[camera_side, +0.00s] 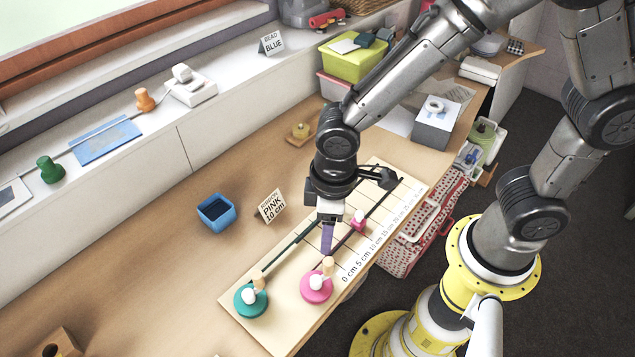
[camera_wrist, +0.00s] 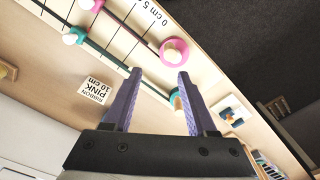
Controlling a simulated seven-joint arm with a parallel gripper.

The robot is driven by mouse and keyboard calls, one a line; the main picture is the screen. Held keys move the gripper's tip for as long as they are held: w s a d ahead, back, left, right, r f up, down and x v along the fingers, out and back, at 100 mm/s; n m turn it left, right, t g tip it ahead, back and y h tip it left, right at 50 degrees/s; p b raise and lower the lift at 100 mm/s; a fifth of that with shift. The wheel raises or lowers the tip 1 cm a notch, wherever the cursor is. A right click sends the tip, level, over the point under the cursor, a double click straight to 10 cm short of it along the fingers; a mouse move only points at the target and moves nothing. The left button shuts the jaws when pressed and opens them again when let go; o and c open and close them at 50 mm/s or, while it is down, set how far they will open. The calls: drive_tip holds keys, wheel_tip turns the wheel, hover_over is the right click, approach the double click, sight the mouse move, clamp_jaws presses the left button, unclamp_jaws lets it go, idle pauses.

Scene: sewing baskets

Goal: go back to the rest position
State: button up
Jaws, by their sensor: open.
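My gripper (camera_side: 327,240) is above the pale measuring board (camera_side: 402,207) in the side view. In the wrist view its two purple fingers (camera_wrist: 158,80) stand apart with nothing held between them. On the board, a pink spool (camera_side: 317,288) and a teal spool (camera_side: 250,301) sit at the near end of two dark rails. A small pink slider (camera_side: 358,221) is on the right rail. The pink spool (camera_wrist: 174,54) shows just past the fingertips in the wrist view. The right finger partly covers the teal spool (camera_wrist: 176,99).
A card (camera_side: 271,206) reading "ribbon pink 10 cm" and a blue open box (camera_side: 216,212) stand left of the board. A green bin (camera_side: 352,62) and a grey box (camera_side: 437,123) are at the back. The table (camera_side: 150,275) is mostly clear at front left.

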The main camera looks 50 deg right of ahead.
drive_tip(key=w+d+r+m+t, duration=0.1)
drive_tip(key=d+r+m+t, duration=0.35)
drive_tip(key=d+r, duration=0.95)
drive_tip(key=s+d+r+m, duration=0.1)
drive_tip(key=s+d+r, duration=0.1)
drive_tip(key=s, duration=0.3)
drive_tip(key=s+d+r+m, duration=0.1)
drive_tip(key=s+r, duration=0.1)
drive_tip(key=s, duration=0.3)
drive_tip(key=shift+d+m+t, duration=0.35)
drive_tip(key=shift+d, duration=0.05)
